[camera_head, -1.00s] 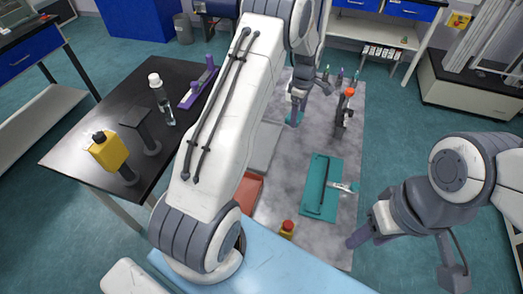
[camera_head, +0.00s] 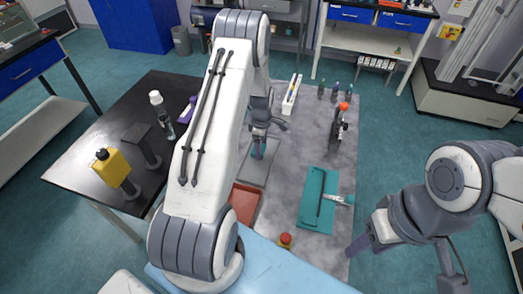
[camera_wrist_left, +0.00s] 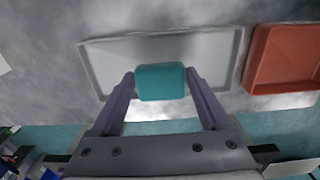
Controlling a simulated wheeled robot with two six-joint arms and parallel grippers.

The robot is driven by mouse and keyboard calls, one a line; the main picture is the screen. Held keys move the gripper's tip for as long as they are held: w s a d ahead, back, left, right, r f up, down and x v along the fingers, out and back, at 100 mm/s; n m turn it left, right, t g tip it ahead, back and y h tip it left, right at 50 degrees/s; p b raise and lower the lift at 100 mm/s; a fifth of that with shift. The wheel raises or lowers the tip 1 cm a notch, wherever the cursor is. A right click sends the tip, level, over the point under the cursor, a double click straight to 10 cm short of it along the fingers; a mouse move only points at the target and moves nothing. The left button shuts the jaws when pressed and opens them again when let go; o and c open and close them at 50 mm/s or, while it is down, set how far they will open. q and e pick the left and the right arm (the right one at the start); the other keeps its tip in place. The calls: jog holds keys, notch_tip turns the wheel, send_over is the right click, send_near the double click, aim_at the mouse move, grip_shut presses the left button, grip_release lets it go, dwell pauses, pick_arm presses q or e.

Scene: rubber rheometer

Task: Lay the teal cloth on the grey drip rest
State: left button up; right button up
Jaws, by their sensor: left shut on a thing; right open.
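The teal cloth (camera_wrist_left: 160,82) is a small folded block between the fingers of my left gripper (camera_wrist_left: 160,84) in the left wrist view. My left gripper also shows in the head view (camera_head: 259,150), with the cloth mostly hidden there. The grey drip rest (camera_wrist_left: 212,50) is a shallow grey tray with a raised rim, and it lies behind the cloth in the wrist view. In the head view the drip rest (camera_head: 254,175) is partly covered by my left arm. I cannot tell whether the cloth touches it. My right gripper (camera_head: 362,243) is open and empty at the right.
A red-orange tray (camera_head: 243,205) lies beside the drip rest. A teal mat (camera_head: 314,213) with a dark rod and a pale tool lies to the right. A white narrow tray (camera_head: 292,95) is at the back.

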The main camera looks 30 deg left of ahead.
pick_arm(q)
notch_tip(320, 180, down, 2)
jog(key=shift+f+p, duration=0.2)
jog(key=shift+p, duration=0.2)
jog(key=shift+f, duration=0.35)
jog(key=shift+f, duration=0.15)
